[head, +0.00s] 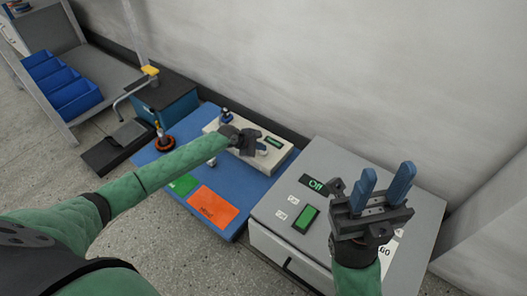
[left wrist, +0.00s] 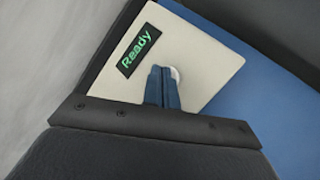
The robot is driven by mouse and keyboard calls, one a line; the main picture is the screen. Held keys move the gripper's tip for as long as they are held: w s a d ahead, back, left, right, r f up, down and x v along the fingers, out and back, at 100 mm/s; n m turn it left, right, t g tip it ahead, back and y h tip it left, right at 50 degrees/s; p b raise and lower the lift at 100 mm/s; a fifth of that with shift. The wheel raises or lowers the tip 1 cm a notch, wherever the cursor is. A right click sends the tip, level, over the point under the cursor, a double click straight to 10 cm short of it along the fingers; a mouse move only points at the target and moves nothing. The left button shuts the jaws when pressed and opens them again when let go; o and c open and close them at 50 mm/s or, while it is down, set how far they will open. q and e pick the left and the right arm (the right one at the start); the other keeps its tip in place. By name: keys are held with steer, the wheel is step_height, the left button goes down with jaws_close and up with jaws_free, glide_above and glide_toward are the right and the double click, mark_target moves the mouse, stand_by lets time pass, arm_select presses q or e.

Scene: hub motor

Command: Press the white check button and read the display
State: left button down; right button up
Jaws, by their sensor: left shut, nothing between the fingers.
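A cream check box (head: 283,160) stands at the back of the blue mat, and it fills the middle of the left wrist view (left wrist: 206,48). Its black display (left wrist: 140,52) reads "Ready" in green letters; the display also shows small in the head view (head: 274,142). The white button (left wrist: 174,72) is partly hidden behind my left fingertips. My left gripper (head: 262,149) is shut and empty, with its blue fingertips (left wrist: 163,72) over the button's edge; I cannot tell whether they touch it. My right gripper (head: 386,172) is open and empty, fingers up.
A grey cabinet (head: 338,166) with an "Off" display (head: 314,185) and a green panel (head: 306,218) stands at the right, below my right gripper. The blue mat (head: 236,228) bears an orange area (head: 213,207), a green area (head: 183,185) and a copper-coloured part (head: 164,143). A wall rises behind.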

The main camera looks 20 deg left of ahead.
arm_select(q)
steer(key=shift+f, duration=0.4)
stand_by(0.7)
steer(key=shift+r+p, duration=0.95)
steer(key=shift+p, duration=0.65)
